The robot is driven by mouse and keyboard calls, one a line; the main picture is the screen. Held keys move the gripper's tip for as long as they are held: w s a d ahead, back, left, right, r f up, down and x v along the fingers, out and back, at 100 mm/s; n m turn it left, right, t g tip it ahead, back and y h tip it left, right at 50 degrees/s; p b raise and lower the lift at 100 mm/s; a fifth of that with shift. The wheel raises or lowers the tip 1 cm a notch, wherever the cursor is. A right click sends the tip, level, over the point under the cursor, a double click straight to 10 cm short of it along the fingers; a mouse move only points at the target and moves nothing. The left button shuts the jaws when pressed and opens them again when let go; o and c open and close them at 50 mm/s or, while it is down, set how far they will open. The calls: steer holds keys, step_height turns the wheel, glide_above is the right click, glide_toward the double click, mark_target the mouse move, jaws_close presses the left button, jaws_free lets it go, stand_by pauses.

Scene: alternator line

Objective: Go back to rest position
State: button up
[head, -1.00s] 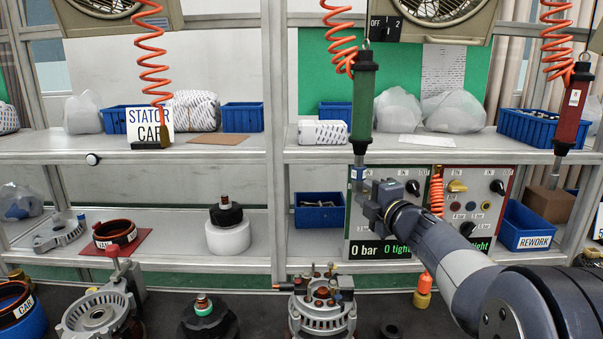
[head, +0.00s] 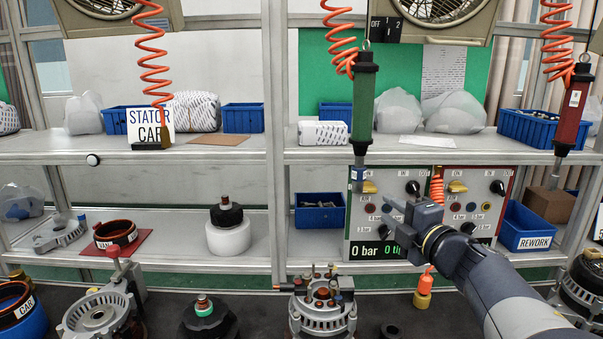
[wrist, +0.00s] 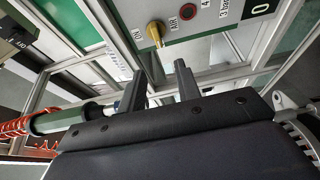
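My gripper (head: 391,210) is in front of the pressure panel (head: 357,232), to the right of and below the tip of the hanging green screwdriver (head: 364,105). In the wrist view its two fingers (wrist: 161,88) stand apart with nothing between them. The green screwdriver also shows at the left of the wrist view (wrist: 65,119), beside the gripper and apart from the fingers. A yellow knob on the panel (wrist: 155,33) shows beyond the fingers. My forearm covers the lower right part of the panel.
A red screwdriver (head: 573,105) hangs at the right above a REWORK bin (head: 527,228). An alternator housing (head: 322,308) stands on the dark bench in front, with an orange-topped bottle (head: 424,285) to its right. Shelf posts (head: 276,150) frame the space.

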mark_target(367, 191)
steer(key=shift+m, duration=0.5)
steer(key=x, duration=0.3)
steer(key=b+x, duration=0.1)
steer(key=x, duration=0.6)
steer(key=shift+w+f+b, duration=0.1)
steer(key=shift+f+b, duration=0.2)
steer(key=m+t+b, duration=0.1)
steer(key=m, duration=0.2)
steer(key=r+m+t+b, duration=0.1)
steer(key=m, duration=0.2)
steer(key=shift+d+m+t+b, duration=0.1)
steer(key=shift+m+t+b, duration=0.3)
steer(key=shift+d+r+m+t+h, duration=0.1)
steer(key=shift+m+t+h, duration=0.35)
steer(key=shift+m, duration=0.55)
steer(key=shift+r+m+t+h, duration=0.15)
steer(key=shift+m+t+h, duration=0.25)
steer(key=shift+m, duration=0.6)
